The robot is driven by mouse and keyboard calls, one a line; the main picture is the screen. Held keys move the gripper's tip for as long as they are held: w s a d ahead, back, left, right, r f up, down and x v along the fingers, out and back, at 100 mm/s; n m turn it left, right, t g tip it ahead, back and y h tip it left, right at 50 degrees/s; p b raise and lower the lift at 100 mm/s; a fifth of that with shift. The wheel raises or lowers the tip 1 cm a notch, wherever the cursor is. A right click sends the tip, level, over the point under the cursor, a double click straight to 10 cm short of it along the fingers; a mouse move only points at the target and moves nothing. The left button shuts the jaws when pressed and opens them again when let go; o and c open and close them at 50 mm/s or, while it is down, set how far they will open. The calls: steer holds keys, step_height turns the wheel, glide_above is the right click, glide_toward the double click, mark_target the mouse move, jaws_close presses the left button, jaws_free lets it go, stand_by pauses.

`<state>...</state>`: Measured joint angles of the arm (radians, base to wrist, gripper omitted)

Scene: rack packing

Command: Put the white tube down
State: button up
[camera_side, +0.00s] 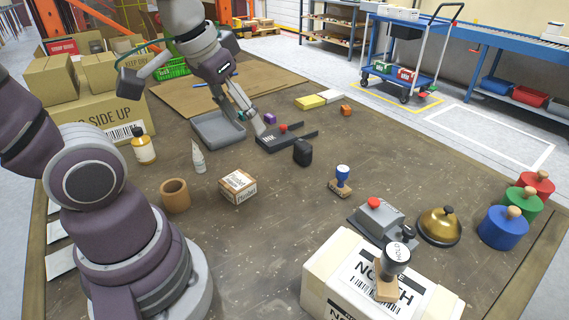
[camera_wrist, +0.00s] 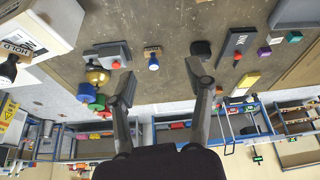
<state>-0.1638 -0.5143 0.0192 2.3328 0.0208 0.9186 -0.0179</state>
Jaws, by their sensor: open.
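My gripper (camera_side: 253,121) is to the right of the tube and farther back, near the black ink pad (camera_side: 285,138). In the wrist view my gripper (camera_wrist: 158,83) has its two fingers spread wide with nothing between them. I cannot tell its exact height above the table.
Near the tube are an amber bottle (camera_side: 144,147), a cork-coloured cup (camera_side: 175,195), a small carton (camera_side: 238,187) and a grey tray (camera_side: 217,130). A black block (camera_side: 303,152) and a blue stamp (camera_side: 342,180) stand farther right. The table's middle front is clear.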

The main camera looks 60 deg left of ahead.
steer(key=s+d+m, duration=0.1)
steer(key=s+d+t, duration=0.1)
steer(key=shift+d+f+m+h, duration=0.1)
steer(key=shift+d+m+h, duration=0.2)
steer(key=shift+d+m, duration=0.1)
steer(key=shift+c, duration=0.5)
steer(key=shift+s+d, duration=0.1)
steer(key=shift+d, duration=0.05)
steer(key=shift+c, duration=0.8)
